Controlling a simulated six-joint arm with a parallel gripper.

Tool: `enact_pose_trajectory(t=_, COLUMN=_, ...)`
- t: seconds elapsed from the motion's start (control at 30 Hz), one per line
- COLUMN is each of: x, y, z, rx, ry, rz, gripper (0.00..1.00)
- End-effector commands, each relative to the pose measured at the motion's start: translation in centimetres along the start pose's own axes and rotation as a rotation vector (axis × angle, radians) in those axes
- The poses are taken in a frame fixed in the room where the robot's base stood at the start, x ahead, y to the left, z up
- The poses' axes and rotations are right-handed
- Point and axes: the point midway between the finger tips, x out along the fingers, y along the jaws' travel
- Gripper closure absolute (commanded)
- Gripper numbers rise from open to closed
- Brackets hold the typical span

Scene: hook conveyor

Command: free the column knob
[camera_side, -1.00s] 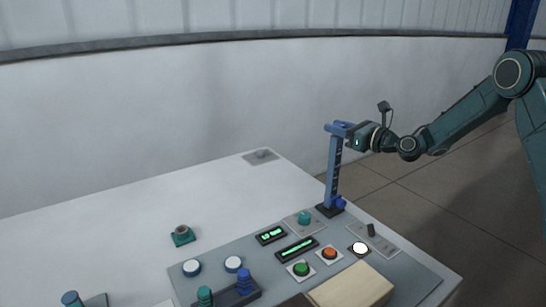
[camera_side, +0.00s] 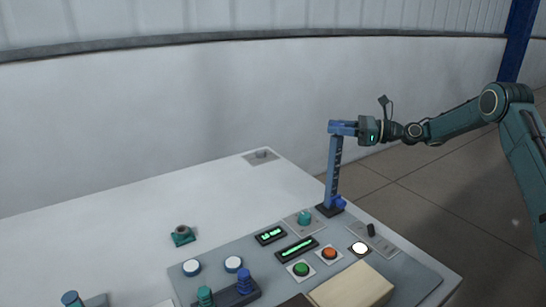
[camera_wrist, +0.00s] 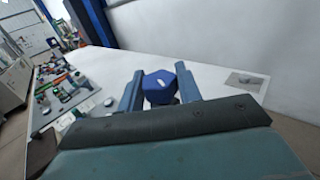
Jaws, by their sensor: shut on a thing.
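A blue upright column (camera_side: 334,170) stands on a dark base at the back edge of the grey panel. My gripper (camera_side: 342,128) is at its top, reaching in from the right, well above the panel. In the wrist view a dark blue, faceted knob (camera_wrist: 158,86) sits between the two blue fingers of my gripper (camera_wrist: 160,90), which are shut on it. In the side view the fingers hide most of this knob. Another blue knob (camera_side: 340,202) sticks out low on the column, by its base, with nothing touching it.
The grey panel (camera_side: 215,270) carries a green button (camera_side: 301,269), an orange button (camera_side: 330,252), a lit white button (camera_side: 359,249) and green displays (camera_side: 297,250). A beige block (camera_side: 350,288) lies in front. The white table (camera_side: 110,220) is mostly clear at left.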

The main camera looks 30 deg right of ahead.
Motion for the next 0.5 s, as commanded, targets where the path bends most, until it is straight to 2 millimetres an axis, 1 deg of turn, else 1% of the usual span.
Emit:
enact_pose_trajectory(t=0.03, x=0.13, y=0.29, z=-0.16, rx=0.004, ry=0.002, rz=0.023, gripper=0.88)
enact_pose_trajectory(t=0.2, x=0.13, y=0.33, z=-0.20, rx=0.005, ry=0.003, rz=0.054, gripper=0.88)
enact_pose_trajectory(t=0.5, x=0.15, y=0.39, z=-0.16, rx=0.007, ry=0.003, rz=0.065, gripper=0.88)
